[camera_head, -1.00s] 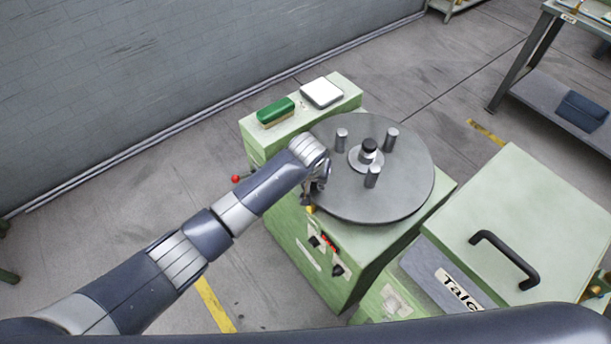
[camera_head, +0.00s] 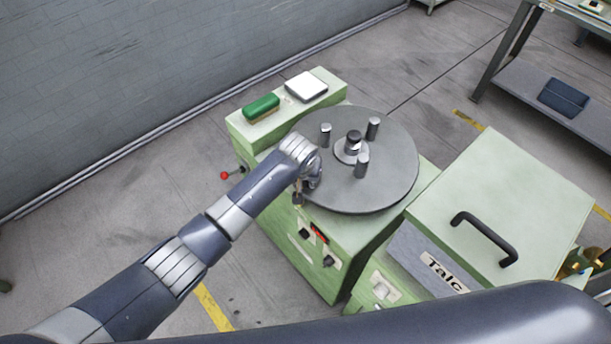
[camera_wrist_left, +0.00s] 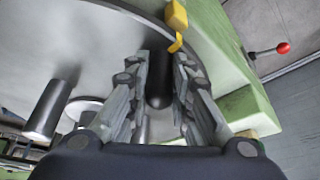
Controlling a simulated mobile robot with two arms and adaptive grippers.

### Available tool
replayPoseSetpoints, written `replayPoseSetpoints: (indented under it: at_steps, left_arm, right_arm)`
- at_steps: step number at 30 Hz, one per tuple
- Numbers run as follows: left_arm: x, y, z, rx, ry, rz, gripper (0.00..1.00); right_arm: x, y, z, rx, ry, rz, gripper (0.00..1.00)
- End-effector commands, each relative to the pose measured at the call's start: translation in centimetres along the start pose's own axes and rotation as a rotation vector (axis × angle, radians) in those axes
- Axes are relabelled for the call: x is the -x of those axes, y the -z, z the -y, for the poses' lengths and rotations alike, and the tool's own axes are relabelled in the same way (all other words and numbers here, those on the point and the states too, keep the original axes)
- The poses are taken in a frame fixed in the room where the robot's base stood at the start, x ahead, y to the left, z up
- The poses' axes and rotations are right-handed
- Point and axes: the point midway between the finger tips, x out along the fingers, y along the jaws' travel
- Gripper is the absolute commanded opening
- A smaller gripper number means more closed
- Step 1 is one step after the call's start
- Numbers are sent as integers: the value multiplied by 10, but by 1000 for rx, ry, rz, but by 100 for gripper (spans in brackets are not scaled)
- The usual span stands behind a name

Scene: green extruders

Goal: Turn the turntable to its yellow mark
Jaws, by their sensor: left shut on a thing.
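The turntable is a round grey disc (camera_head: 395,180) with upright metal pins (camera_head: 372,128) around a black-topped hub (camera_head: 353,143), on a green cabinet. My left gripper (camera_head: 299,194) is at the disc's near-left rim. In the left wrist view my left gripper (camera_wrist_left: 160,85) is shut on a black rounded handle (camera_wrist_left: 158,92), which stands between its fingers. The yellow mark (camera_wrist_left: 176,17) sits at the cabinet's edge just beyond the handle, with a thin yellow pointer below it. In the head view my wrist largely hides the handle and mark. My right gripper is out of view.
A green brush (camera_head: 261,108) and a white-topped box (camera_head: 306,87) lie on the cabinet's back ledge. A red-knobbed lever (camera_head: 224,175) sticks out at its left. A green "Talc" bin (camera_head: 530,190) with a black handle stands close on the right.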

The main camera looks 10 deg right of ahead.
Motion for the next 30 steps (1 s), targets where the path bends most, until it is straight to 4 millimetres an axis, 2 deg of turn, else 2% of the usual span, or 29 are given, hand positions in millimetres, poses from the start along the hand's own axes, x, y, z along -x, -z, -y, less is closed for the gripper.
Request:
replayPoseSetpoints:
  at_steps: [1, 3, 10, 13, 17, 23, 30]
  left_arm:
    - [0, 0, -3, -2, -6, -2, 27]
    - [0, 0, -3, -1, -6, -2, 40]
    - [0, 0, -1, 0, -3, -1, 40]
    - [1, 0, -1, 0, -3, -1, 40]
    - [7, 1, -2, 0, -4, -3, 40]
    - [32, 0, -1, 0, -4, -3, 40]
    - [77, 1, -3, -1, -6, -5, 40]
  right_arm:
    - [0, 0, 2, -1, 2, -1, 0]
    - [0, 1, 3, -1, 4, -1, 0]
    - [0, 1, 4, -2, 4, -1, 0]
    - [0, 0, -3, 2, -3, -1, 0]
    - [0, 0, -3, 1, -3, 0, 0]
    - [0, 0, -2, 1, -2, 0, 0]
    - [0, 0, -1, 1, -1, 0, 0]
